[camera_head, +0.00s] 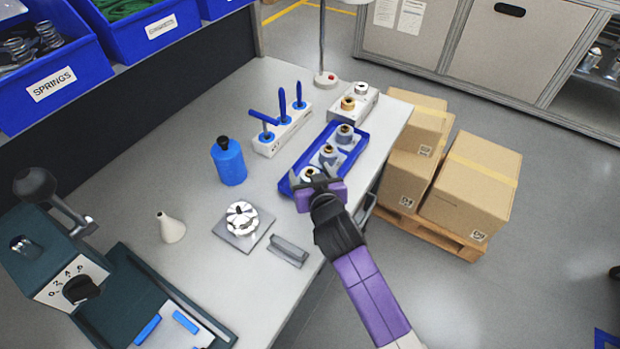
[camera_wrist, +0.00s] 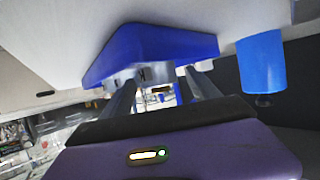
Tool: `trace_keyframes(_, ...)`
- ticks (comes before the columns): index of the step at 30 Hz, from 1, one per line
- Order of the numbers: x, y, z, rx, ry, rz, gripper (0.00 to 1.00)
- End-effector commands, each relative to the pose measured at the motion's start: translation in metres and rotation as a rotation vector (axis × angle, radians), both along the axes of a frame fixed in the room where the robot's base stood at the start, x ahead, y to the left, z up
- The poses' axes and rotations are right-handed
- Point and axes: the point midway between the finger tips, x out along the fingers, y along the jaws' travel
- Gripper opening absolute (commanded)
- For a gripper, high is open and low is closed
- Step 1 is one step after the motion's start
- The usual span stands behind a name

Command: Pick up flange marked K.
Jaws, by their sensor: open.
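A blue tray (camera_head: 290,184) on the bench holds several grey flanges with brass-coloured tops in a row. The far flange (camera_head: 344,134) and the middle flange (camera_head: 328,155) stand clear of my gripper. My gripper (camera_head: 312,182) is open at the near end of the tray, with its fingers about the near flange (camera_head: 309,172). In the wrist view the fingers (camera_wrist: 160,88) are spread, with part of a grey flange (camera_wrist: 143,76) between them and the tray (camera_wrist: 150,45) beyond. I cannot read a K on any flange.
A white block with blue-handled tools (camera_head: 283,133) and a white block with round parts (camera_head: 353,103) stand near the tray. A blue bottle (camera_head: 229,163) is left of it. A silver part (camera_head: 242,215) sits on a plate. Cardboard boxes (camera_head: 470,180) stand beyond the bench edge.

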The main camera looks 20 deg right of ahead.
Motion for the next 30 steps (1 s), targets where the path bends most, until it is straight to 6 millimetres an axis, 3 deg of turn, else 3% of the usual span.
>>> trace_keyframes(8,0.0024,-0.0004,-0.0017,0.000,0.001,0.000,0.70)
trace_keyframes(19,0.0023,-0.0002,-0.0016,0.000,0.001,0.000,0.00)
trace_keyframes(30,0.0029,-0.0001,0.0020,0.000,-0.003,0.001,0.00)
